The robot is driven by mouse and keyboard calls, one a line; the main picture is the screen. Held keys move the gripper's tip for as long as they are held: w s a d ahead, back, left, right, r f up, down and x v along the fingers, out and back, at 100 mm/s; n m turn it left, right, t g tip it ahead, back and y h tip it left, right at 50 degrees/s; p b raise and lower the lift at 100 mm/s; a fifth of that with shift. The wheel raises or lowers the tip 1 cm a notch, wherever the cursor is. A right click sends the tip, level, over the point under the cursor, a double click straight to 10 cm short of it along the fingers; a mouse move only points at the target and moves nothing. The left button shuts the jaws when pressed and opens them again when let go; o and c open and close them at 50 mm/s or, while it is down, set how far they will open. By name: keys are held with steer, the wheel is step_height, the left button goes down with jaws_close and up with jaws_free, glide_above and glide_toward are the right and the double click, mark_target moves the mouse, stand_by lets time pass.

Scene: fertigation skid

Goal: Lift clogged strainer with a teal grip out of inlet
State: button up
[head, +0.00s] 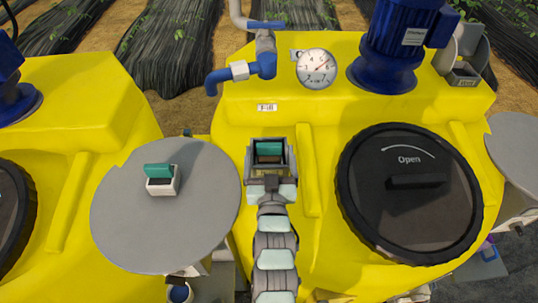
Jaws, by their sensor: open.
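A teal grip (268,148) of a strainer shows inside a dark, square-framed opening in the yellow tank top, at the end of my arm. The strainer's body below the grip is hidden. My gripper (269,160) is open at this opening, its jaws close to the teal grip. I cannot tell whether they touch it or just how they sit around it. A second teal-gripped piece with a white, box-like body (162,181) stands on the grey round table (125,225) to the left, apart from my gripper.
A pressure gauge (317,68), a blue pipe elbow (235,73) and a blue motor (395,48) rise from the tank (318,128) behind the opening. A large black lid marked Open (408,205) lies to the right. Another grey round surface (518,150) is at the right edge.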

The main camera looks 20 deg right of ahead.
steer(key=x, duration=0.3)
steer(key=shift+r+p, duration=0.1)
steer(key=shift+p, duration=0.25)
steer(key=shift+c, duration=0.6)
steer(key=c, duration=1.4)
